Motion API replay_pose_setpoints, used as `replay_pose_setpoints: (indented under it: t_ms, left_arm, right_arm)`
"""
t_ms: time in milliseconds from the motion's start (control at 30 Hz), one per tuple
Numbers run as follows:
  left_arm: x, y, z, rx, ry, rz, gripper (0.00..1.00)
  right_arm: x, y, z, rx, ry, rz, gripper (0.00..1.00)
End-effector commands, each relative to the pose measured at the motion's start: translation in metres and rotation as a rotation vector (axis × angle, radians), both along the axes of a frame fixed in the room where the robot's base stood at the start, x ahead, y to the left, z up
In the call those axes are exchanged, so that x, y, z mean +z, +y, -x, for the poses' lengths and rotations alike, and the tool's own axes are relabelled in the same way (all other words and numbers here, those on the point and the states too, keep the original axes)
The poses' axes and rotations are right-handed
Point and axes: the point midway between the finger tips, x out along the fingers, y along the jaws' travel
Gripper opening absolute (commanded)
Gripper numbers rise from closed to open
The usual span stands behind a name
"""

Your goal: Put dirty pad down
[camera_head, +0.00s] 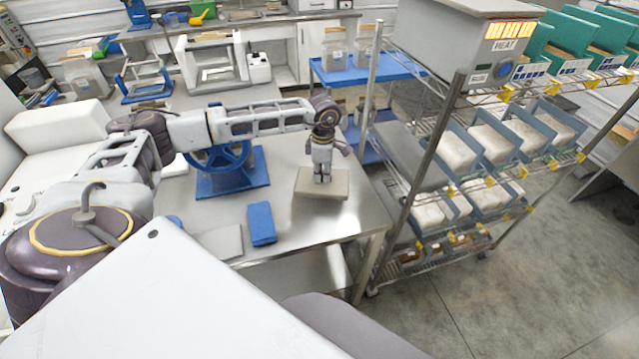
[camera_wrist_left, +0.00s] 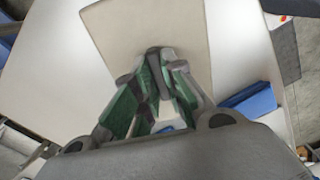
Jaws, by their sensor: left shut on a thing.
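A flat beige pad (camera_head: 308,188), which I take for the dirty pad, lies level at the right part of the steel table (camera_head: 350,222). It also shows in the left wrist view (camera_wrist_left: 115,45), filling the upper middle. My left gripper (camera_head: 321,180) points straight down at the pad's middle. In the left wrist view its green-lined fingers (camera_wrist_left: 156,58) come together over the pad, shut on it at a small grey piece. The grip itself is mostly hidden by the fingers. I cannot tell whether the pad touches the table. My right gripper is not in view.
A blue pad (camera_head: 262,223) and a grey flat piece (camera_head: 222,241) lie nearer on the table. A blue hand-wheel device (camera_head: 232,182) stands to the left. A wire rack (camera_head: 425,165) with filled bins stands close to the table's right edge.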

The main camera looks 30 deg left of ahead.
Motion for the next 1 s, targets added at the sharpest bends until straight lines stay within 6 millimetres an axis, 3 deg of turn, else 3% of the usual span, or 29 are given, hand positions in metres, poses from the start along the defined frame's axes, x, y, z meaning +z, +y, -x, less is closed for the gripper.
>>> replay_pose_setpoints:
  t_ms: [533, 1000]
  left_arm:
    - [-0.012, 0.000, 0.000, 0.000, 0.000, -0.001, 0.00]
    - [-0.056, 0.000, 0.000, 0.001, -0.001, 0.000, 0.00]
  right_arm:
    - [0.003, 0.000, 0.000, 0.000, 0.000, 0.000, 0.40]
    - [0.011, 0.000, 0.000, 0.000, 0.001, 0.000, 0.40]
